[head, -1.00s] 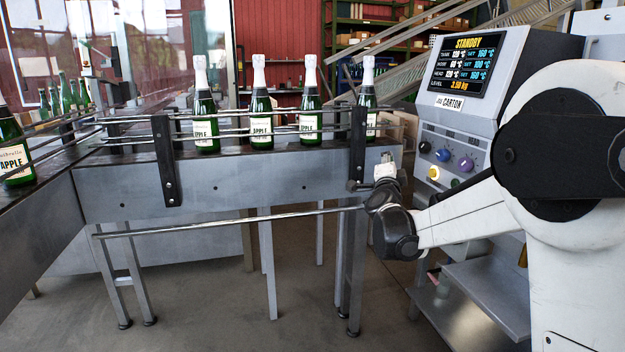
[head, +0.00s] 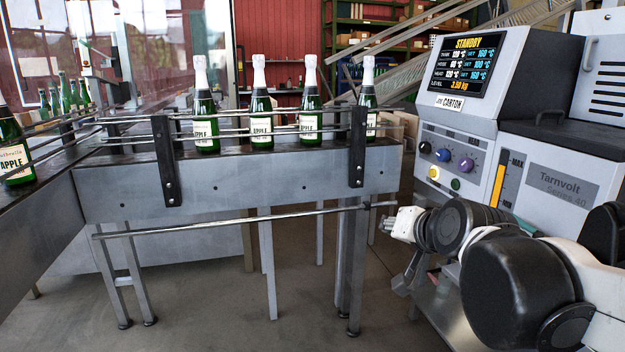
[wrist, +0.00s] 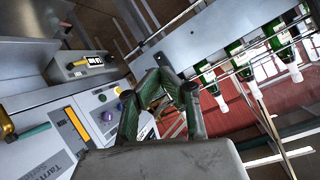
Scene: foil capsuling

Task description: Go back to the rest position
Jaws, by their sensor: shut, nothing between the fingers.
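My gripper (wrist: 172,80) shows in the wrist view with its dark fingers drawn together and nothing held between them. In the head view my arm is folded low at the right, in front of the heater machine (head: 560,180). There the fingers are small and hard to make out. Green bottles with white-foiled necks (head: 261,115) stand upright in a row on the conveyor (head: 240,185), apart from my gripper. They also show at the upper right of the wrist view (wrist: 240,50).
The machine's screen (head: 468,62) reads STANDBY, above a knob panel (head: 452,158). A horizontal rail (head: 230,225) runs in front of the conveyor legs, its right end close to my wrist. More bottles (head: 65,97) stand at the far left. The floor below the conveyor is mostly clear.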

